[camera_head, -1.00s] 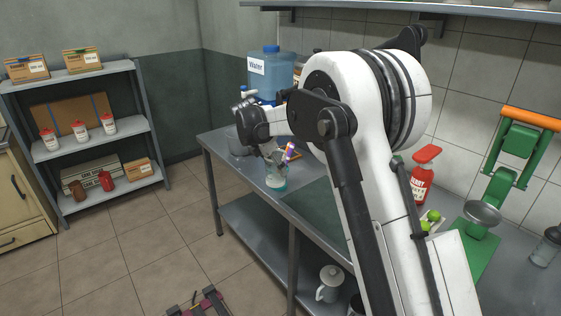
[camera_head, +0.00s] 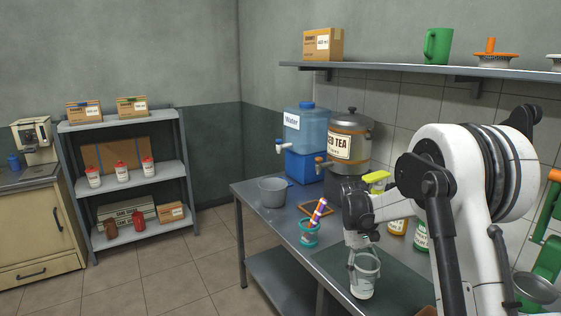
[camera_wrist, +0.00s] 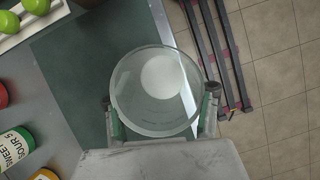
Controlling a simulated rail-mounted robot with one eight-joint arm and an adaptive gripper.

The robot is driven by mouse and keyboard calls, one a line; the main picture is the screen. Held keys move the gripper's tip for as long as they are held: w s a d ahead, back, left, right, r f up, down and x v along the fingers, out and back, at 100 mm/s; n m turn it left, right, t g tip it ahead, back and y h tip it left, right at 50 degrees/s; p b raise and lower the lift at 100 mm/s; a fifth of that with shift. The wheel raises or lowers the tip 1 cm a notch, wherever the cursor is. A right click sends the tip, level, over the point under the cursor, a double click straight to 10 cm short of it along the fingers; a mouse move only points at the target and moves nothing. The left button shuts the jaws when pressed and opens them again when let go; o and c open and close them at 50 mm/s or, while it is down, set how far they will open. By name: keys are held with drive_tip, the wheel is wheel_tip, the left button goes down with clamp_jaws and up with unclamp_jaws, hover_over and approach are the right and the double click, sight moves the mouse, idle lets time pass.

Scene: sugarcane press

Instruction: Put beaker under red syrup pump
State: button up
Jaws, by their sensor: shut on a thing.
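A clear beaker (camera_head: 366,268) with a white base or content is in my gripper (camera_head: 365,256), whose fingers are shut on its sides. It looks upright, over the dark green mat; I cannot tell whether it touches. In the wrist view the beaker (camera_wrist: 155,90) shows its round opening, with a white disc inside, between the fingertips (camera_wrist: 160,102). A red piece (camera_wrist: 4,97) at the left edge of the wrist view may be part of a red bottle. No red syrup pump is clearly visible in the head view, where my arm hides part of the counter.
The dark green mat (camera_head: 333,262) lies on the metal counter. Syrup bottles stand behind my gripper: an orange one (camera_head: 397,228) and a green one (camera_head: 421,236). A teal cup with straws (camera_head: 309,237) and a grey pot (camera_head: 272,192) stand left. Limes (camera_wrist: 38,5) sit in a tray.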

sight(376, 276)
drive_tip(key=s+m, duration=0.1)
drive_tip(key=s+d+m+y, duration=0.1)
drive_tip(key=s+d+m, duration=0.1)
drive_tip(key=m, duration=0.1)
drive_tip(key=shift+s+d+f+y, duration=0.1)
drive_tip(key=shift+s+f+y, duration=0.2)
drive_tip(key=shift+s, duration=0.1)
